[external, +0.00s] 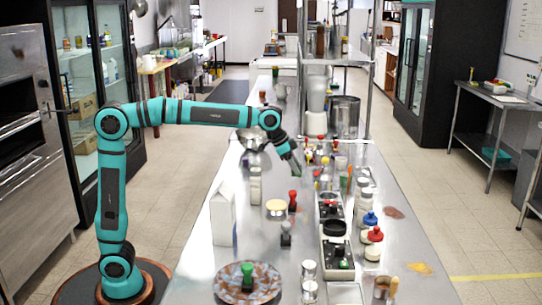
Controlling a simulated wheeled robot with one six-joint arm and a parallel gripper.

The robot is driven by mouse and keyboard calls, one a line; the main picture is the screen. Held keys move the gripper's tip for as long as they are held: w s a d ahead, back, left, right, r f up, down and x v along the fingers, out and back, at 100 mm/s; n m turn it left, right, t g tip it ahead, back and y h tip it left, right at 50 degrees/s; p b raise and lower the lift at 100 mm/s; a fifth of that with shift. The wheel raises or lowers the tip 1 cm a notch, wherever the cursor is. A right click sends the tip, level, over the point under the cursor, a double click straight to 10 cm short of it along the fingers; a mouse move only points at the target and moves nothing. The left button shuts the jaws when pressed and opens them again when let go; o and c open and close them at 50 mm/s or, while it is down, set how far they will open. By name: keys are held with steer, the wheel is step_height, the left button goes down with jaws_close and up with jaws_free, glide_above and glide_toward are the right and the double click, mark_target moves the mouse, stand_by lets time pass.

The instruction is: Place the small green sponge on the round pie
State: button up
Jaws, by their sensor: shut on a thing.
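My gripper (294,164) is over the middle of the long metal counter, pointing down and to the right. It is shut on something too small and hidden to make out. A pale yellow round thing (276,207), which may be the pie, lies on the counter nearer the camera, below the gripper in the picture. I cannot pick out the green sponge with certainty. A small green thing (247,269) stands on a blotchy brown and grey round plate (234,291) at the near end. Another green thing (343,264) is on a dark unit to the right.
A red-topped item (292,196) stands close beside the yellow round thing. A white carton (222,215) stands at the left edge. Jars with blue and red lids (374,236) line the right. Several small bright items crowd the counter right of the gripper.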

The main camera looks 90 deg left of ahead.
step_height(320, 180, up, 3)
glide_above(281, 208)
steer(key=s, duration=0.2)
steer(key=shift+s+f, duration=0.15)
steer(key=shift+f, duration=2.4)
steer(key=shift+s+f, duration=0.15)
steer(key=shift+f, duration=2.4)
steer(key=shift+f, duration=0.1)
steer(key=o, duration=0.9)
steer(key=shift+o, duration=0.2)
steer(key=v, duration=1.2)
